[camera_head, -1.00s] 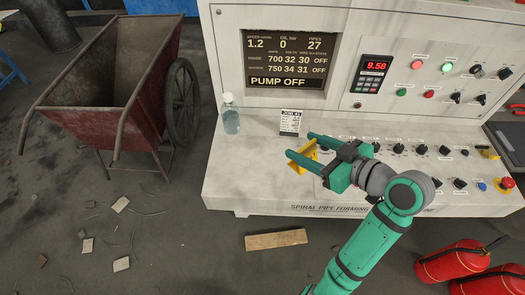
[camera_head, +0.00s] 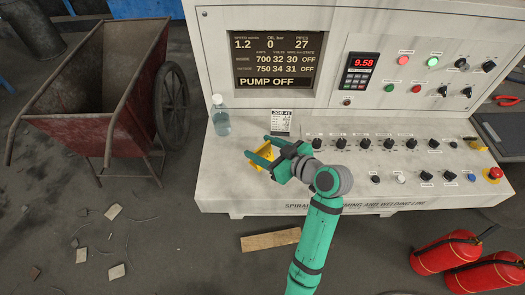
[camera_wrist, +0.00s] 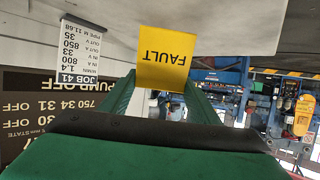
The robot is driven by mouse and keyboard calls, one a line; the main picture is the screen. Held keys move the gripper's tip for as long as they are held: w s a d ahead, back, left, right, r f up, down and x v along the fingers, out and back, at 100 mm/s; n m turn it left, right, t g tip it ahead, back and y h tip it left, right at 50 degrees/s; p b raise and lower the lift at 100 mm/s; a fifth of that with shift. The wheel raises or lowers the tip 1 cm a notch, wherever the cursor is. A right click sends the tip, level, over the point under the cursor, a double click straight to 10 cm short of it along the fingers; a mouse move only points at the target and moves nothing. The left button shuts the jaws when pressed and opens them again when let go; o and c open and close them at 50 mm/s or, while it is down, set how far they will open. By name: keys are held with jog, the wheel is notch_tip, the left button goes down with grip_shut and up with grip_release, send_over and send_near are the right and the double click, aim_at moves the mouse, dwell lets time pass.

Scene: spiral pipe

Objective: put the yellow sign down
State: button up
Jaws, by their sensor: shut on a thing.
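The yellow sign (camera_head: 262,158) is a small folded plate between the green fingers of my gripper (camera_head: 262,150). In the wrist view the yellow sign (camera_wrist: 165,57) shows the word FAULT upside down, and the green fingers of my gripper (camera_wrist: 160,95) close on its lower part. In the head view my gripper is over the left part of the console's sloping desk (camera_head: 225,175). I cannot tell whether the sign touches the desk.
A clear bottle (camera_head: 221,118) and a JOB 41 card (camera_head: 281,123) stand behind my gripper. Several black knobs (camera_head: 364,143) line the desk to the right. A red cart (camera_head: 85,110) stands at left; a wooden plank (camera_head: 270,241) and fire extinguishers (camera_head: 446,252) are on the floor.

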jog(key=shift+f, duration=0.85)
jog(key=shift+f, duration=0.15)
jog(key=o, duration=1)
jog(key=shift+o, duration=0.2)
jog(key=shift+s+d+r, duration=0.1)
jog(key=shift+r, duration=0.15)
jog(key=v, duration=1.1)
jog(key=shift+s+d, duration=0.25)
jog(key=shift+s, duration=0.05)
jog(key=shift+w+a+r, duration=0.1)
